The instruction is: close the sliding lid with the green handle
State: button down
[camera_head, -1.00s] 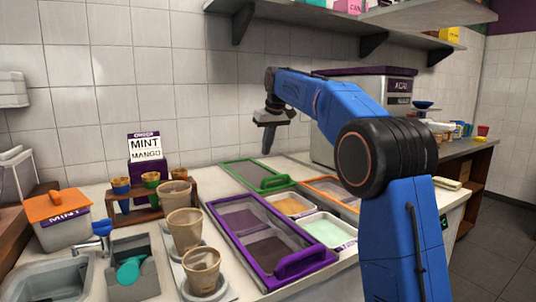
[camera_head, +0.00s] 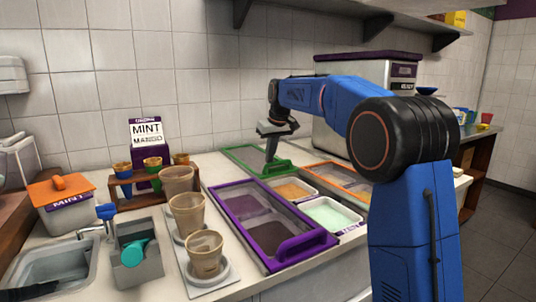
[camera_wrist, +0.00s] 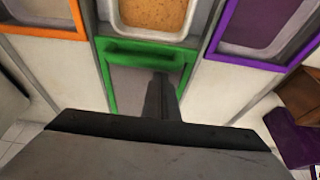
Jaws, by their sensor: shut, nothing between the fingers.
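The green-framed sliding lid (camera_head: 238,150) lies on the counter near the back wall, with a greyish clear panel. Its green handle (camera_head: 279,168) is at the end nearer the tray of tan topping (camera_head: 291,190). In the wrist view the green handle (camera_wrist: 146,50) runs across just below the tan topping tray (camera_wrist: 153,14), which is uncovered. My gripper (camera_head: 270,158) is shut and empty, pointing down over the green lid's panel, behind the handle. Its fingers (camera_wrist: 158,84) also show in the wrist view over the panel; whether they touch it I cannot tell.
A purple-framed lid (camera_head: 222,205) lies to the left and an orange-framed lid (camera_head: 335,180) to the right. A pale mint tray (camera_head: 330,214) is in front. Several cups (camera_head: 205,251) stand at the left, near a MINT sign (camera_head: 147,132). A large machine (camera_head: 345,75) stands behind.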

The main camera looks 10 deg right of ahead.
jog(key=shift+s, duration=0.1)
dwell(0.3)
jog(key=s+d, duration=0.4)
jog(key=s, duration=0.8)
jog(key=s+d, duration=0.4)
jog(key=s, duration=0.9)
jog(key=s+d, duration=0.4)
jog(key=s, duration=0.9)
jog(key=shift+d, duration=0.2)
jog(key=shift+s+d, duration=0.25)
jog(key=shift+s, duration=0.55)
jog(key=shift+s+f, duration=0.1)
notch_tip(320, 180, up, 10)
jog(key=shift+w+r, duration=0.2)
jog(key=shift+w, duration=0.25)
jog(key=shift+s+a, duration=0.1)
